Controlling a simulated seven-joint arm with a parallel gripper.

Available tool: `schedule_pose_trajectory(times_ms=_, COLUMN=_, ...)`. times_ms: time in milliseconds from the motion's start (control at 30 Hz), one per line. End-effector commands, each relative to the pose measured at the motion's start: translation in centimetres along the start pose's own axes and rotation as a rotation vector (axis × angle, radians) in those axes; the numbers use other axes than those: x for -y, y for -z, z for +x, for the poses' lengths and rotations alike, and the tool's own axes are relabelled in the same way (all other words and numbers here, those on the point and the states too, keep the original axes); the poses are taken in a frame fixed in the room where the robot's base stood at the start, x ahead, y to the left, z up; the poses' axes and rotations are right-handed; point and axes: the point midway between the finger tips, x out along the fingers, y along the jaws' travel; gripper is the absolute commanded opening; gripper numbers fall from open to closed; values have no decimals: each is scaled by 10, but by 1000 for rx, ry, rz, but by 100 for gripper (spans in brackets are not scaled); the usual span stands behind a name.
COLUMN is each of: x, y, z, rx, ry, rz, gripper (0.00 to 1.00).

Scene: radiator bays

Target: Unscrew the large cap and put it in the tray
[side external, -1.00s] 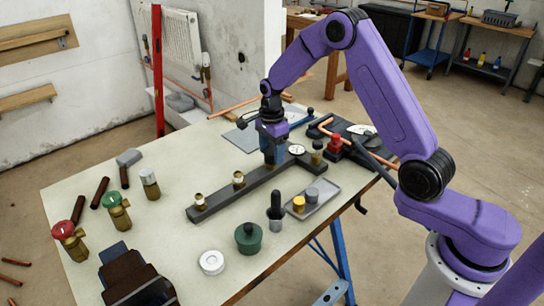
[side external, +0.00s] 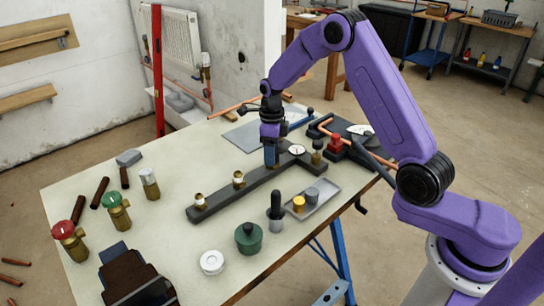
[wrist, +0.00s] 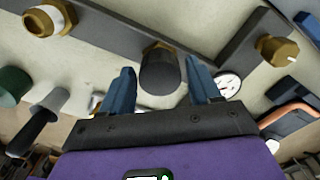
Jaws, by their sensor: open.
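A dark grey cylindrical cap (wrist: 160,72) sits on a brass fitting of the dark bar, between my fingers in the wrist view. I take it for the large cap. My gripper (wrist: 163,85) is open, with one blue finger on each side of the cap and visible gaps. In the side view my gripper (side external: 271,160) points down over the bar and hides the cap. The grey tray (side external: 326,198) lies to the right of the bar, holding a yellow cap (side external: 299,204) and a grey cap (side external: 312,195).
The dark bar (side external: 222,203) carries other brass fittings (side external: 239,179) and a round gauge (side external: 297,150). A dark-handled tool (side external: 275,205), a green pot (side external: 248,238) and a white disc (side external: 212,262) stand in front. Valves (side external: 117,212) stand at the left.

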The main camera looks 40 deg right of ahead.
Motion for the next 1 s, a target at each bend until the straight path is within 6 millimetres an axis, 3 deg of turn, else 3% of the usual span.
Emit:
schedule_pose_trajectory(times_ms=133, x=0, y=0, z=0, rx=0, ry=0, rz=-2, gripper=62)
schedule_pose_trajectory(times_ms=167, x=0, y=0, z=0, rx=0, ry=0, rz=-2, gripper=56)
schedule_pose_trajectory(times_ms=300, x=0, y=0, z=0, rx=0, ry=0, rz=-2, gripper=10)
schedule_pose_trajectory(times_ms=333, x=0, y=0, z=0, rx=0, ry=0, rz=-3, gripper=7)
schedule_pose_trajectory(times_ms=533, x=0, y=0, z=0, rx=0, ry=0, rz=-88, gripper=7)
schedule_pose_trajectory(times_ms=1000, x=0, y=0, z=0, rx=0, ry=1, rz=-656, gripper=7)
